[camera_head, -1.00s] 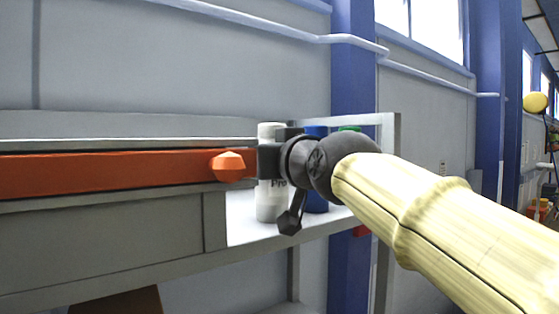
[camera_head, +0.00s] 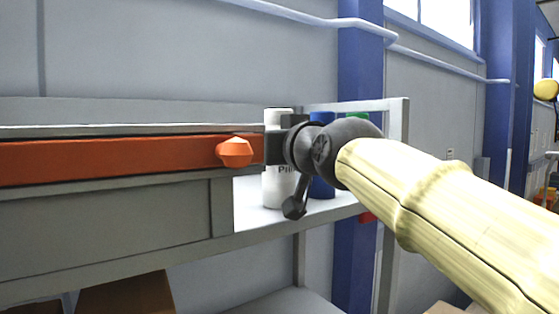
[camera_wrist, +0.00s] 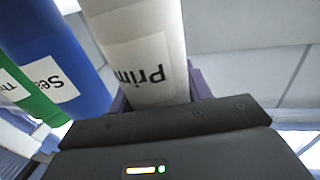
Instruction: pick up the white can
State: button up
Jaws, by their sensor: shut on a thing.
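The white can (camera_head: 279,190) stands upright at the open right end of the shelf, its dark lettering partly covered. My gripper (camera_head: 276,149) is shut on its upper middle part. In the wrist view the white can (camera_wrist: 140,50) fills the upper middle, with its "Prim" label showing. My gripper's fingers (camera_wrist: 160,98) show at both sides of it there. The can's base appears at the shelf surface; I cannot tell whether it touches.
A blue can (camera_head: 321,186) stands close to the right of the white can, with a green can (camera_head: 357,118) behind, mostly hidden. An orange bar (camera_head: 120,158) with a knob runs along the shelf (camera_head: 180,250) at left. A blue post (camera_head: 360,60) stands behind.

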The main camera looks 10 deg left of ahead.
aim_at(275, 121)
jog(key=shift+r, duration=0.15)
jog(key=shift+r+b, duration=0.45)
jog(key=shift+r, duration=0.9)
jog(key=shift+s+d+r, duration=0.1)
jog(key=shift+r, duration=0.2)
jog(key=b+v, duration=0.8)
jog(key=v, duration=0.9)
jog(key=shift+s+d, duration=0.25)
jog(key=shift+s, duration=0.05)
